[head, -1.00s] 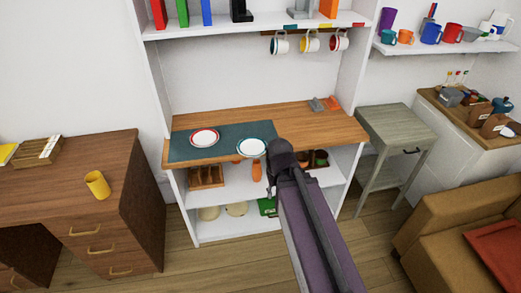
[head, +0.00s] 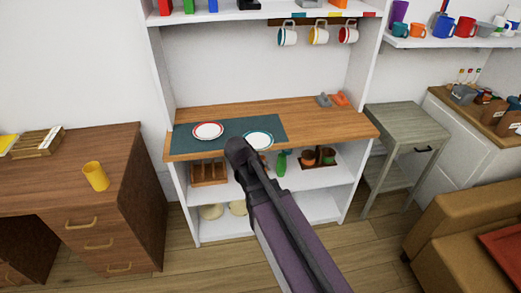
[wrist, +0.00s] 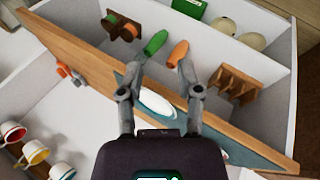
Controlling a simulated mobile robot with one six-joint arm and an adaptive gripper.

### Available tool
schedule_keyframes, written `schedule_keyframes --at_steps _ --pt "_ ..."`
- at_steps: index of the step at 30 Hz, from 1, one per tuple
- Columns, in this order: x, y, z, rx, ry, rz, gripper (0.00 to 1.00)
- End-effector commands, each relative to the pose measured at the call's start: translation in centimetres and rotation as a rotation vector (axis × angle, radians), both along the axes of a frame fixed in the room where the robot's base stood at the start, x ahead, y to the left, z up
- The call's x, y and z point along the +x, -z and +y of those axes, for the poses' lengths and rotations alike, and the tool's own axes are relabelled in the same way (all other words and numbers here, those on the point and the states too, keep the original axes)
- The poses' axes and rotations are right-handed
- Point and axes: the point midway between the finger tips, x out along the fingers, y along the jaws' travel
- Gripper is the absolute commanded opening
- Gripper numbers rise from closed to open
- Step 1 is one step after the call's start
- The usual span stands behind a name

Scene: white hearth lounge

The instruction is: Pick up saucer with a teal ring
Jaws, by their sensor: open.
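The saucer with a teal ring (head: 258,140) lies on the dark teal mat (head: 185,145) on the wooden counter. My arm end partly overlaps its lower left edge in the head view. In the wrist view a white saucer (wrist: 158,104), seen at a steep angle, shows between the finger links, apart from them; its ring colour is unclear there. My gripper (wrist: 159,75) is open and empty, its fingers spread either side. In the head view its fingers are hidden behind the arm end.
A red-ringed saucer (head: 208,131) lies left on the same mat. Below the counter, shelves hold a wooden rack (head: 209,173), a green bottle-like item (head: 281,163) and an orange one (wrist: 178,53). Mugs (head: 319,36) hang above. The counter's right part is mostly clear.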

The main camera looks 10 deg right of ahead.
Motion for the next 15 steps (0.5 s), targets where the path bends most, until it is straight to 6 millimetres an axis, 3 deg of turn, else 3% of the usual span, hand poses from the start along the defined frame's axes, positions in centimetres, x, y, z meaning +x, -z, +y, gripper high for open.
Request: schedule_keyframes --at_steps 1,6,15 --pt "1.9 1.3 1.3 -0.058 -0.04 -0.031 0.46" --pt "6.2 1.3 5.1 -0.251 -0.171 -0.148 0.46" --pt "10.0 0.2 10.5 -0.455 -0.32 -0.281 0.46"
